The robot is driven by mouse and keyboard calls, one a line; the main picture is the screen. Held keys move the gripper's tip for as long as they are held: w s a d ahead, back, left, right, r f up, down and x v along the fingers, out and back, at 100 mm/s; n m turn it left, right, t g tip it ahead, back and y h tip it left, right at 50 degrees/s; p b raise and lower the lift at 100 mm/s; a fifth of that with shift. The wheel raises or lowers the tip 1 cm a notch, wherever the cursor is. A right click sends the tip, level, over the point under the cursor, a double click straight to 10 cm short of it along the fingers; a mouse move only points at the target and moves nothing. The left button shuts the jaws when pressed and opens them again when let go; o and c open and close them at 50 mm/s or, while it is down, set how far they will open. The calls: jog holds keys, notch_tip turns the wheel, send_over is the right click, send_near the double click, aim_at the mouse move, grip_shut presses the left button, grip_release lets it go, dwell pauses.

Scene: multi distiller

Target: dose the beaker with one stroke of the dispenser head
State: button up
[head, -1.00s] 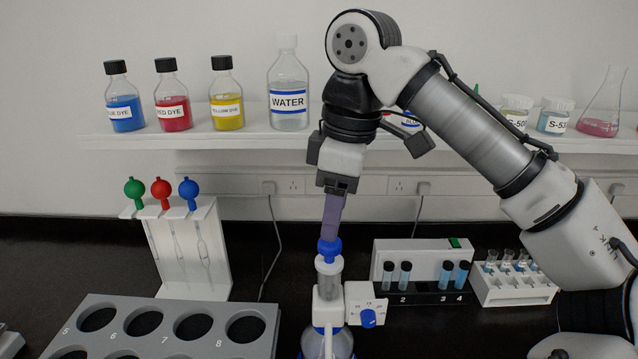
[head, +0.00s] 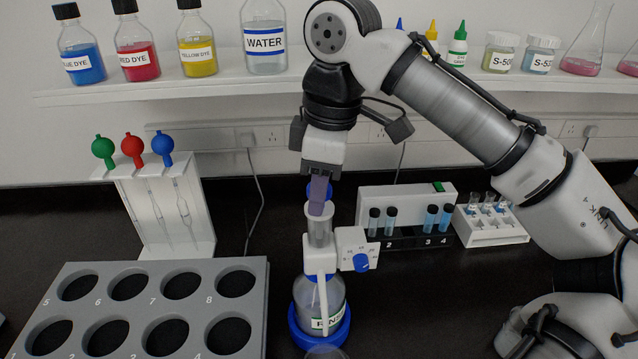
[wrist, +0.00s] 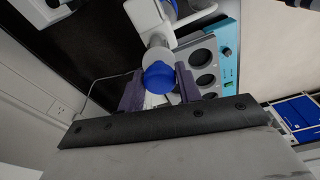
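The dispenser bottle (head: 318,296) stands upright in a blue ring base. Its white dispenser head (head: 318,262) carries a clear cylinder and a blue dial (head: 361,262). The blue plunger cap (head: 326,190) tops it, partly hidden by a purple finger. My gripper (head: 319,205) points down at the cap. In the wrist view the cap (wrist: 160,77) lies between the two spread fingers of my gripper (wrist: 160,88); I cannot tell whether they touch it. A clear round rim, likely the beaker (head: 325,352), shows at the bottom edge, below the spout; the rest is cut off.
A grey rack with round holes (head: 262,290) stands left of the bottle. A pipette stand (head: 190,215) is behind it. A vial rack (head: 405,240) and a white tube rack (head: 490,232) stand to the right. A shelf (head: 210,84) with bottles runs along the wall.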

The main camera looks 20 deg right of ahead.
jog(key=c, duration=0.5)
jog(key=shift+r, duration=0.1)
jog(key=shift+r, duration=0.1)
jog(key=shift+r+p, duration=0.9)
jog(key=shift+r, duration=0.9)
